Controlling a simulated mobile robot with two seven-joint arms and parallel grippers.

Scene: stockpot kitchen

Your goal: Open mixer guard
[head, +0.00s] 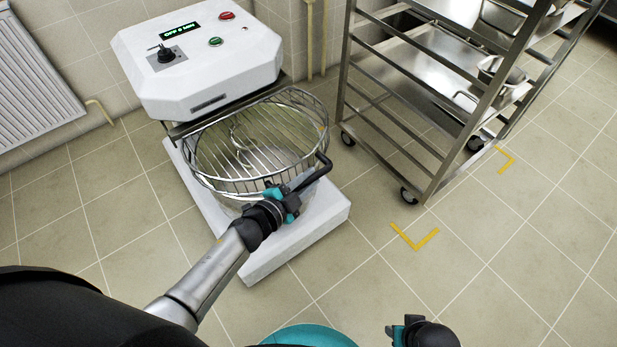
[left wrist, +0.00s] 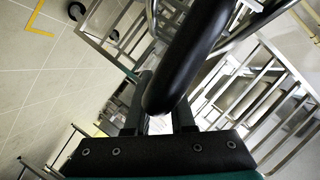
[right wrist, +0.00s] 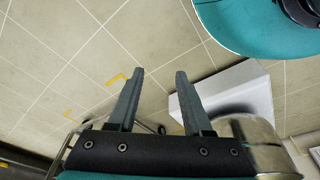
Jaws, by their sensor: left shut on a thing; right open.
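The mixer (head: 200,65) has a white head with a display, a lever and red and green buttons. Its wire guard (head: 232,150) lies over the bowl (head: 285,125) as a round cage. A black handle (head: 322,166) sticks out at the guard's right front. My left gripper (head: 302,190) is at that handle, and in the left wrist view (left wrist: 160,115) its fingers are shut on the thick black bar of the handle (left wrist: 188,50). My right gripper (right wrist: 158,75) is open and empty above the floor, with the mixer base (right wrist: 235,92) beyond it.
A steel rack trolley (head: 440,90) on castors stands right of the mixer, with pans (head: 500,70) on it. Yellow corner marks (head: 415,240) are on the tiled floor. A radiator (head: 35,85) hangs at the left wall. The floor at front right is clear.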

